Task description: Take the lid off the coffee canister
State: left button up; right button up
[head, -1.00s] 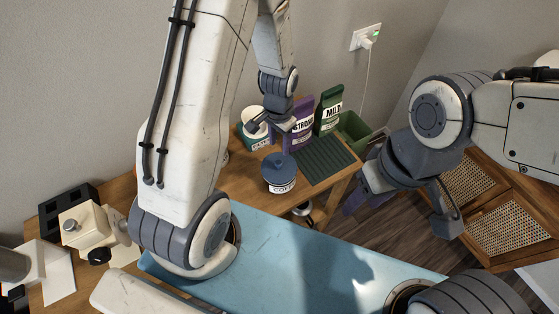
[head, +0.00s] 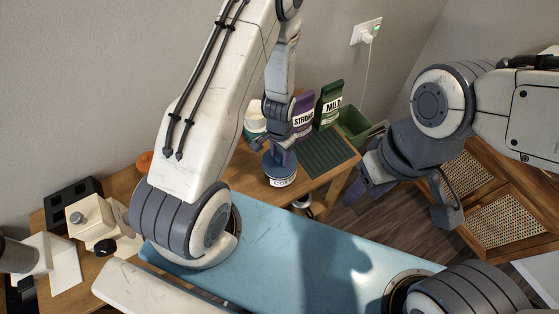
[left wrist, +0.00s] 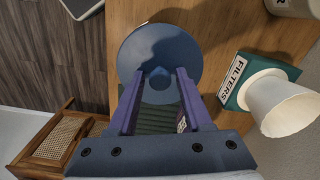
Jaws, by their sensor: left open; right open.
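The coffee canister (head: 283,180) is white with a dark label and stands on the wooden table. Its dark blue lid (head: 270,168) is on top; in the left wrist view the round lid (left wrist: 140,50) shows a small knob (left wrist: 160,78) at its middle. My left gripper (head: 281,154) is over the lid; in the left wrist view its open purple fingers (left wrist: 159,80) lie on either side of the knob. I cannot tell whether they touch it. My right gripper (head: 400,195) is open and empty, to the right of the table.
A purple STRONG bag (head: 303,118) and a green MILD bag (head: 329,105) stand behind the canister. A dark ribbed mat (head: 330,152) lies to its right, with a green bin (head: 353,125) beyond. A FILTERS box (left wrist: 238,80) with a white filter stack is close to the left gripper.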

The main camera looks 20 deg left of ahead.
pick_arm(q)
grip_shut()
jog(key=shift+r, duration=0.15)
